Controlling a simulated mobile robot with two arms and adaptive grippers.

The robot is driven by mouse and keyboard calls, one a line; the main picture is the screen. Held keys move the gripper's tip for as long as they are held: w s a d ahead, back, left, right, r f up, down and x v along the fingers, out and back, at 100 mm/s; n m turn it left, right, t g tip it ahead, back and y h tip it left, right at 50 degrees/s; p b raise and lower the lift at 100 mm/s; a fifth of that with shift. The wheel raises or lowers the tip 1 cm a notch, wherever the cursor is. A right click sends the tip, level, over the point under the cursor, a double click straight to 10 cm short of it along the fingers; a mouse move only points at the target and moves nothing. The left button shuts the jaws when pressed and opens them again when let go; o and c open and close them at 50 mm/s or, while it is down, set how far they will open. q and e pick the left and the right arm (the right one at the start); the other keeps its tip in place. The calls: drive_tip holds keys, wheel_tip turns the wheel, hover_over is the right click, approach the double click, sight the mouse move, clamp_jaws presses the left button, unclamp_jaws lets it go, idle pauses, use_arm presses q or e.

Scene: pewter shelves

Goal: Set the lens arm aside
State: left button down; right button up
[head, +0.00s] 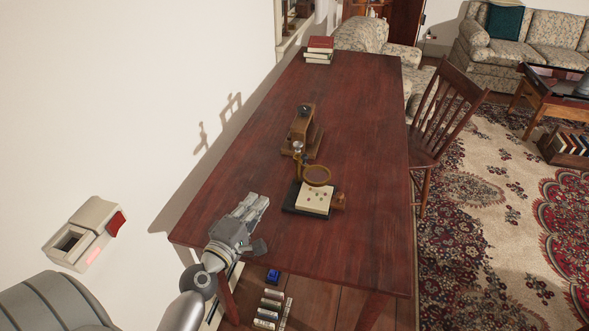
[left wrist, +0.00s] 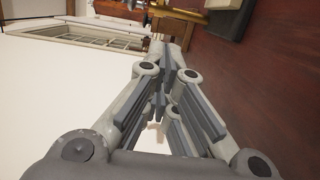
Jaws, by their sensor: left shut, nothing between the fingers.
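The lens arm (head: 316,176) is a round brass-coloured ring with a lens, on a post with a metal knob at its top. It hangs over a cream plate (head: 314,199) with small dark spots. The plate sits on a dark base (head: 291,200) on the red-brown table. My left gripper (head: 258,202) is over the near left part of the table, left of the base and apart from it. It is shut and empty; its fingers also show in the left wrist view (left wrist: 165,75). My right gripper is not in view.
A wooden stand with a dark knob (head: 302,128) is just behind the lens arm. Books (head: 319,48) lie at the table's far end. A wooden chair (head: 446,115) is at the right edge. The table (head: 365,110) is clear to the right, and a wall (head: 150,90) runs along its left.

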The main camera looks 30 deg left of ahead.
sight(313, 168)
use_arm(q)
drive_tip(key=w+p, duration=0.1)
drive_tip(key=w, duration=0.2)
drive_tip(key=w+d, duration=0.1)
drive_tip(key=w, duration=0.3)
drive_tip(key=w+d+p, duration=0.1)
drive_tip(key=w, duration=0.2)
drive_tip(key=shift+w+d+r+p, duration=0.15)
drive_tip(key=shift+w+d+p, duration=0.1)
drive_tip(key=shift+w+p, duration=0.1)
drive_tip(key=shift+d, duration=0.3)
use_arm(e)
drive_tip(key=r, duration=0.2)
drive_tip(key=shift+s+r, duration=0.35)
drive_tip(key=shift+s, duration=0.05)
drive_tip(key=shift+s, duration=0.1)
